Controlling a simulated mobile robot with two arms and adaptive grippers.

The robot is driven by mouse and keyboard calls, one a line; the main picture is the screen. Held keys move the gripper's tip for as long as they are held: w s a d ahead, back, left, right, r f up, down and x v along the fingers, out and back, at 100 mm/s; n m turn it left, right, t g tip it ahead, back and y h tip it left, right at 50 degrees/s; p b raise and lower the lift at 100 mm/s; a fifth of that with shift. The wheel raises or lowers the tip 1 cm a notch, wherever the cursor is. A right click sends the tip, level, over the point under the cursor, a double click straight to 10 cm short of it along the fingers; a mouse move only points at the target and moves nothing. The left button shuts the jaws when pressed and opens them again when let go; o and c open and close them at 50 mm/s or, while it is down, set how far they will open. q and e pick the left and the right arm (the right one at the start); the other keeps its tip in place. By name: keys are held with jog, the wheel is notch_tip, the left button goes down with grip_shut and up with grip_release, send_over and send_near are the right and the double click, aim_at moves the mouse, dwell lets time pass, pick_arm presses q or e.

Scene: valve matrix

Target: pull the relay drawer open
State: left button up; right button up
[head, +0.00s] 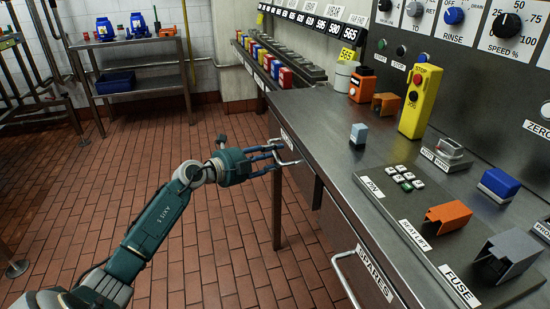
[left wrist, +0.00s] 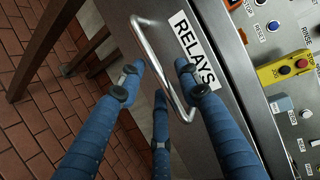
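The relay drawer (head: 302,167) is in the front of the steel bench, at its far end in the head view, and looks flush with it. Its label reads RELAYS (left wrist: 195,48) in the left wrist view. The bent metal handle (left wrist: 158,50) stands out from the drawer front. My left gripper (head: 281,156) is at this handle with its blue fingers spread. In the left wrist view, the fingers (left wrist: 158,75) lie on either side of the handle bar, with a gap between them. Contact with the bar cannot be told. My right gripper is in neither view.
A second drawer labelled SPARES (head: 373,273), with its own handle (head: 345,275), is nearer. The bench top (head: 305,105) carries a yellow button box (head: 420,100), an orange cover (head: 448,216) and other parts. The tiled floor (head: 80,200) left of the bench is mostly clear.

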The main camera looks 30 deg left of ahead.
pick_arm(q)
jog(key=shift+w+d, duration=0.1)
jog(key=shift+w, duration=0.15)
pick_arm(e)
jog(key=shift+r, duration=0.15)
pick_arm(q)
grip_shut()
jog(key=shift+s, duration=0.15)
jog(key=s+a+p, duration=0.3)
jog(key=s+a, duration=1.6)
jog(key=s, duration=0.3)
jog(key=shift+p, duration=0.3)
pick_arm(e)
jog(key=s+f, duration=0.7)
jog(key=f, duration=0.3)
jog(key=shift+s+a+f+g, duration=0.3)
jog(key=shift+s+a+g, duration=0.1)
